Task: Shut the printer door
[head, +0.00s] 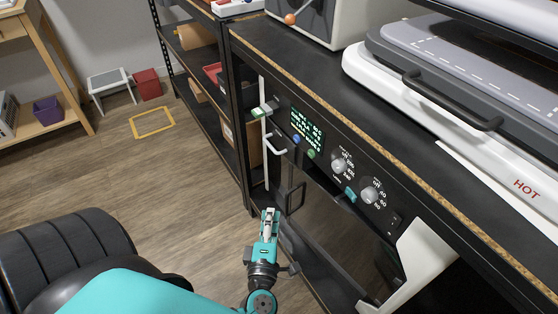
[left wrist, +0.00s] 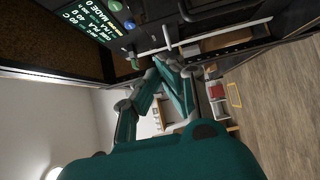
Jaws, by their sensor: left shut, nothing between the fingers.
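The printer (head: 372,159) is built in below the bench top, with a lit display, knobs and buttons across its front. A dark glossy panel below these controls looks like the printer door (head: 350,225), with a black bar handle (head: 297,198) at its left side. I cannot tell how far it stands open. My left gripper (head: 269,214) is shut and empty, apart from the panel, just left of and below the black handle. In the left wrist view the shut gripper (left wrist: 158,64) points up toward the printer's front. My right gripper is not in view.
A thin white upright strip with a white handle (head: 274,145) stands left of the display. A black shelf rack (head: 205,95) is behind it. A heat press marked HOT (head: 470,110) sits on the bench. Open wood floor (head: 180,190) lies to the left.

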